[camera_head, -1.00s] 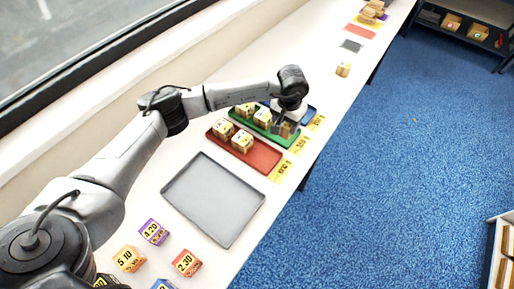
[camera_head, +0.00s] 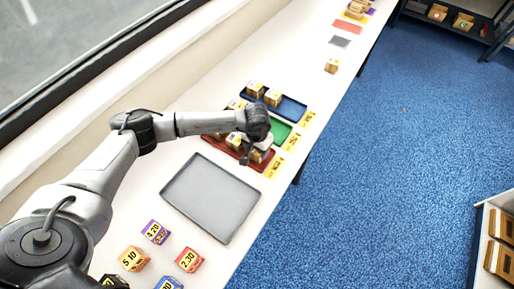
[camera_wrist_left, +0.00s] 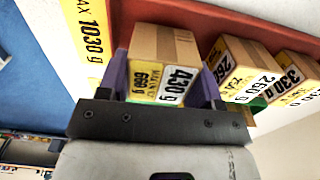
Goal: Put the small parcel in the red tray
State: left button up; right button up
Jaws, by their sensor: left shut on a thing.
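My left gripper (camera_head: 262,153) is shut on a small brown parcel at the right end of the red tray (camera_head: 210,143). In the left wrist view the gripper (camera_wrist_left: 165,88) has its purple-grey fingers on both sides of the parcel (camera_wrist_left: 165,45), whose labels show 430 g. The red tray (camera_wrist_left: 215,14) shows just beyond it. I cannot tell whether the parcel touches the tray floor. A parcel (camera_head: 233,140) sits in the red tray, and my wrist hides part of that tray. My right gripper is not in view.
The green tray (camera_head: 282,131) and blue tray (camera_head: 292,107) lie beyond the red one; the blue holds two parcels (camera_head: 273,97). An empty grey tray (camera_head: 210,198) is nearer. Several coloured weight cubes (camera_head: 189,260) stand at the front. Yellow cards (camera_head: 274,168) line the table edge.

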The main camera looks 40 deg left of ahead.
pick_arm(q)
jog(key=shift+f, duration=0.35)
jog(key=shift+f, duration=0.15)
jog(key=shift+f+b, duration=0.1)
jog(key=shift+b, duration=0.2)
jog(key=o, duration=1.2)
